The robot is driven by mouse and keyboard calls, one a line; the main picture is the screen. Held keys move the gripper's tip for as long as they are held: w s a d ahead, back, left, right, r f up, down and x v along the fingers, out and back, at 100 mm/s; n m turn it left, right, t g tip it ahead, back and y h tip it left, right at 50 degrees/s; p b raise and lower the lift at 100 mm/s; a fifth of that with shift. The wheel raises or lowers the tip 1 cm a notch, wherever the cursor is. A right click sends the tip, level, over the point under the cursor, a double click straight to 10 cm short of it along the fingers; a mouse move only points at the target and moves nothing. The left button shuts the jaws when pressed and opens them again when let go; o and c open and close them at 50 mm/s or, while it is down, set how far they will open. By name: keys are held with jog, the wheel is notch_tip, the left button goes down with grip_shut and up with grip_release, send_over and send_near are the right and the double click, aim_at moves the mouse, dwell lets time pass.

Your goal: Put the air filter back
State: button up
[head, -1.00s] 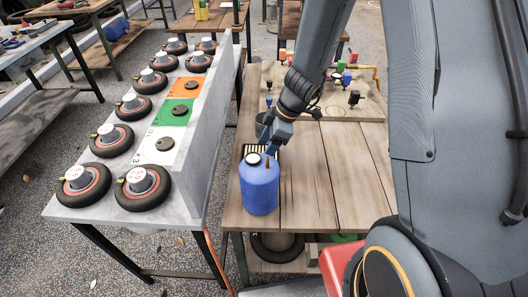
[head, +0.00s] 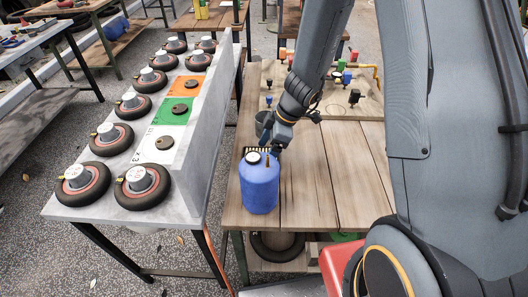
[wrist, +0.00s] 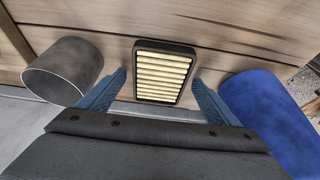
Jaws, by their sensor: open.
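The air filter (wrist: 162,73), a black-framed block with cream pleats, is on the wooden bench. In the head view only a strip of the filter (head: 251,150) shows, behind a blue canister and partly hidden by my gripper (head: 274,146). In the wrist view my gripper (wrist: 160,78) is open, with one blue finger to each side of the filter. Gaps show between the fingers and the frame, so nothing is held. The lower end of the filter is close to the dark palm edge. I cannot identify the filter's housing in these views.
The blue canister (head: 259,185) stands close beside my right finger in the wrist view. A grey cup (wrist: 62,72) is near the left finger. A board with coloured fittings (head: 340,90) lies farther back. Wheels (head: 143,187) fill the left bench (head: 190,208). The wooden bench's right side (head: 350,170) is clear.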

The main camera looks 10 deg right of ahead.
jog(key=shift+r, duration=0.1)
jog(key=shift+d+r, duration=0.1)
jog(key=shift+r, duration=0.2)
jog(key=w+b+v, duration=0.1)
jog(key=b+v, duration=0.1)
jog(key=v, duration=0.9)
jog(key=s+d+r+m+h, duration=0.1)
jog(key=s+d+m+h, duration=0.3)
jog(key=s+m, duration=1)
jog(key=shift+d+m, duration=0.75)
jog(key=shift+m, duration=0.15)
